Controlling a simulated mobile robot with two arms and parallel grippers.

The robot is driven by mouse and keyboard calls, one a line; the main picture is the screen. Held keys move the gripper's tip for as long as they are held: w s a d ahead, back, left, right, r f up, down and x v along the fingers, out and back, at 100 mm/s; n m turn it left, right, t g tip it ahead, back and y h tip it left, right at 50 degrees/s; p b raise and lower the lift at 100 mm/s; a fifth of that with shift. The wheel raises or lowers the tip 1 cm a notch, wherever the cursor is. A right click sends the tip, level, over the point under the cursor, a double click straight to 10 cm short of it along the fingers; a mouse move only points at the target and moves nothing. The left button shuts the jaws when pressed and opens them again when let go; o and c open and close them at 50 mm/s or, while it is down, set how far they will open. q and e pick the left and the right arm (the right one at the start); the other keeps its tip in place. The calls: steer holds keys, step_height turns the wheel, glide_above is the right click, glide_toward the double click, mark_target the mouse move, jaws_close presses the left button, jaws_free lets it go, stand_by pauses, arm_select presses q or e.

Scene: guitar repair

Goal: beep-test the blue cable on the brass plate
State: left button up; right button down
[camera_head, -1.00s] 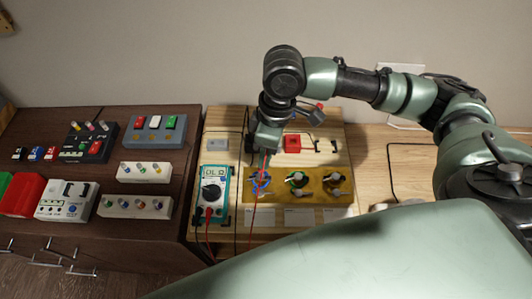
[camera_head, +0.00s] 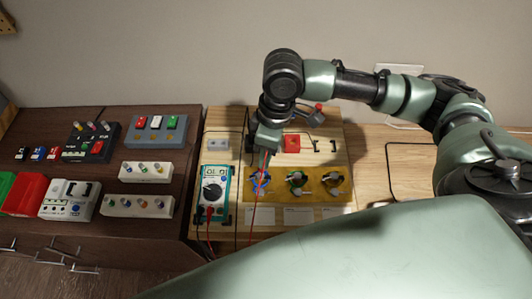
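A brass-yellow plate (camera_head: 278,196) lies on the light wooden board with three cable coils on it. The blue cable (camera_head: 254,185) is the leftmost. The green cable (camera_head: 297,182) and the yellow cable (camera_head: 334,184) are to its right. My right gripper (camera_head: 265,152) is above the blue cable, shut on a red probe (camera_head: 263,168) that points down at the coil. The tip is too small to tell if it touches. A teal multimeter (camera_head: 226,196) with a lit display (camera_head: 212,171) stands left of the plate. Its digits are too small to read surely. My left gripper is not in view.
A red box (camera_head: 292,143) and a small grey box (camera_head: 217,145) sit behind the plate. Red and black leads run from the meter toward the front edge. Switch boxes (camera_head: 163,132) fill the dark cabinet at left.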

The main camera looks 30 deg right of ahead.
steer(key=shift+f, duration=0.6)
stand_by(0.8)
steer(key=shift+p, duration=0.5)
stand_by(3.9)
step_height(320, 180, up, 6)
steer(key=p, duration=0.8)
steer(key=shift+r, duration=0.1)
